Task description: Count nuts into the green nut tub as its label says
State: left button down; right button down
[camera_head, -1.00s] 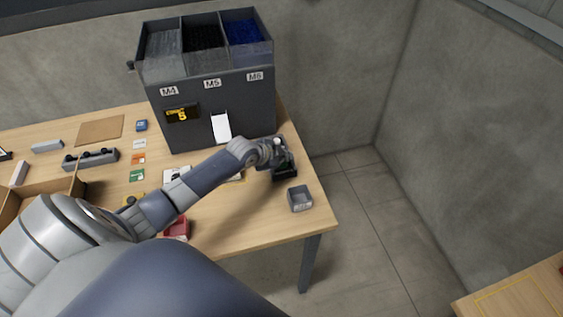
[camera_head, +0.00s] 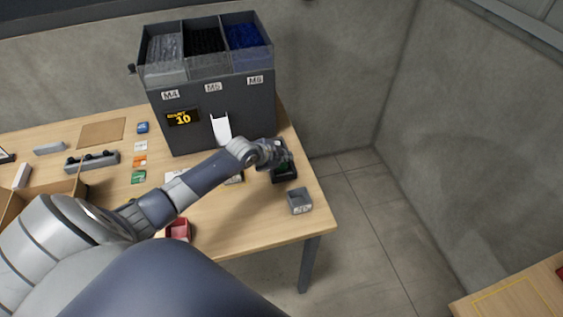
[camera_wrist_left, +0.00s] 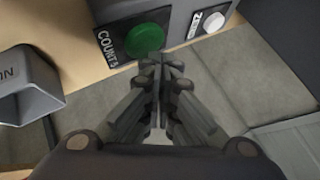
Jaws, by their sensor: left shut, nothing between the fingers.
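My left gripper (camera_head: 277,158) is shut and empty at the dark button box (camera_head: 285,177) on the table's right end. In the left wrist view its fingertips (camera_wrist_left: 160,62) are beside a green button (camera_wrist_left: 145,40) labelled COUNT 5; I cannot tell whether they touch it. A white button (camera_wrist_left: 213,22) sits farther along the box. The grey feeder (camera_head: 210,106) has hoppers marked M4, M5 and M6, a display (camera_head: 183,118) reading 10, and a white chute (camera_head: 221,128). I cannot make out a green tub; the area below the chute is partly hidden by my arm. My right gripper is not in view.
A grey bin (camera_head: 300,201) stands near the table's right front corner. A red tub (camera_head: 178,229) is at the front edge. Floor is clear right of the table.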

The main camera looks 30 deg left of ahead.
aim_at(283, 166)
pick_arm(q)
jog(key=shift+r, duration=0.15)
notch_tip(283, 166, up, 5)
jog(key=p, duration=0.4)
jog(key=shift+p, duration=0.4)
dwell(1.6)
